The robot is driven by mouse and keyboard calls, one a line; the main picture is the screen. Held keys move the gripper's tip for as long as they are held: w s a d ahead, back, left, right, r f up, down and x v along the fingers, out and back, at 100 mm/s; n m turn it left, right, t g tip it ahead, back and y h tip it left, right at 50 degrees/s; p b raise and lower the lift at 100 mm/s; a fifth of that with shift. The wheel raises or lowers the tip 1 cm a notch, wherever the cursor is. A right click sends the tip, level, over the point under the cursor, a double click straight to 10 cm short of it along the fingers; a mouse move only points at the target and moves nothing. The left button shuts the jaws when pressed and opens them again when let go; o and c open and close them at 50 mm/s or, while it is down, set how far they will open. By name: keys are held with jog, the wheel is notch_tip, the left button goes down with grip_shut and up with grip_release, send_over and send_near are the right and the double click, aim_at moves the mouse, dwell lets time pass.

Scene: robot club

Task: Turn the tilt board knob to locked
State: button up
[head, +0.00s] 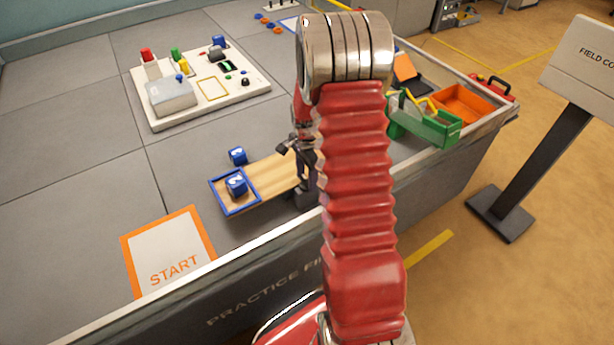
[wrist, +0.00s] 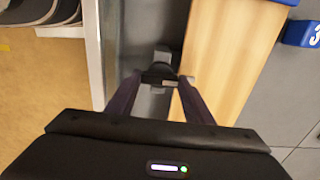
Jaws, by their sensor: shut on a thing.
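The tilt board (head: 272,176) is a wooden plank with a blue-framed end, lying near the front wall of the field. It also shows in the wrist view (wrist: 225,60). A dark knob (wrist: 160,71) sits on a grey mount (head: 305,198) beside the board's front edge. My gripper (wrist: 162,78) is shut on the knob, with one finger on each side of it. In the head view my gripper (head: 307,184) points down at the mount, and my arm hides part of the board. I cannot tell which setting the knob points to.
A blue cube (head: 236,183) stands in the blue frame and another blue cube (head: 238,156) stands behind it. The front wall (head: 240,303) runs close to the knob. A panel with switches (head: 160,124), a START mat (head: 165,243) and a green bin (head: 440,133) stand apart.

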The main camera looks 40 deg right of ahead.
aim_at(306, 180)
jog(key=o, duration=1)
jog(key=shift+o, duration=0.2)
jog(key=shift+r, duration=0.1)
notch_tip(306, 180, up, 14)
jog(key=shift+f, duration=0.2)
